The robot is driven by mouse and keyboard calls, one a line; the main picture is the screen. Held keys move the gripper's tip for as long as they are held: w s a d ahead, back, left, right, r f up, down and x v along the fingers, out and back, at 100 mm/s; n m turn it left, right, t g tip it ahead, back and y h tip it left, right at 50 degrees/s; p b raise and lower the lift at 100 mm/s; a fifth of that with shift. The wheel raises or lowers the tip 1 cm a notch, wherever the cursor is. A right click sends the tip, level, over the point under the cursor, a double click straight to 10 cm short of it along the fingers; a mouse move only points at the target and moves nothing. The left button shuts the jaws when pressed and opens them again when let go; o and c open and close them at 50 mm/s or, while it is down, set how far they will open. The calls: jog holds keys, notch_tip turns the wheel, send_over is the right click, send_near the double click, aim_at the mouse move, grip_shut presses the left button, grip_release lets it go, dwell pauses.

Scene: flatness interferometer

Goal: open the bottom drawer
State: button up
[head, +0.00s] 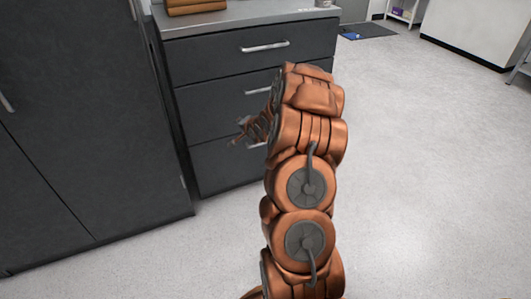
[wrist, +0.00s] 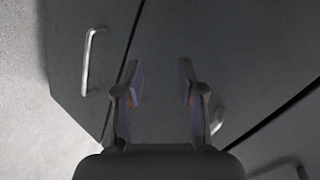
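The dark grey drawer cabinet (head: 215,65) has three closed drawers with silver bar handles. The bottom drawer (head: 215,168) is at floor level; its handle (head: 257,145) is partly hidden by my arm in the head view. In the wrist view the bottom drawer's handle (wrist: 90,60) is left of my fingers, apart from them. My gripper (wrist: 162,82) is open and empty, facing the drawer fronts near the seam between two drawers. In the head view my gripper (head: 243,130) is small and partly hidden by the arm, just in front of the lower drawers.
The middle drawer's handle (wrist: 217,118) shows beside my right finger, partly hidden. The top drawer handle (head: 265,46) is clear of my arm. A tall dark cabinet (head: 80,110) stands left of the drawers. The floor (head: 430,180) to the right is open.

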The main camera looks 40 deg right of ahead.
jog(key=s+d+f+m+t+h+b, duration=0.1)
jog(key=s+d+f+m+t+b, duration=0.2)
jog(key=d+f, duration=0.45)
jog(key=s+d+f+m+t+h+b, duration=0.1)
jog(key=d+f+m+b, duration=0.1)
jog(key=d+f+b, duration=0.6)
jog(key=shift+w+a+f, duration=0.1)
jog(key=shift+w+f, duration=0.5)
jog(key=shift+w, duration=0.55)
jog(key=shift+w+d+f, duration=0.1)
jog(key=shift+w+f, duration=0.45)
jog(key=shift+w, duration=0.65)
jog(key=shift+w+a+f, duration=0.1)
jog(key=shift+w+f, duration=0.5)
jog(key=shift+w, duration=0.55)
jog(key=shift+c, duration=0.2)
grip_shut()
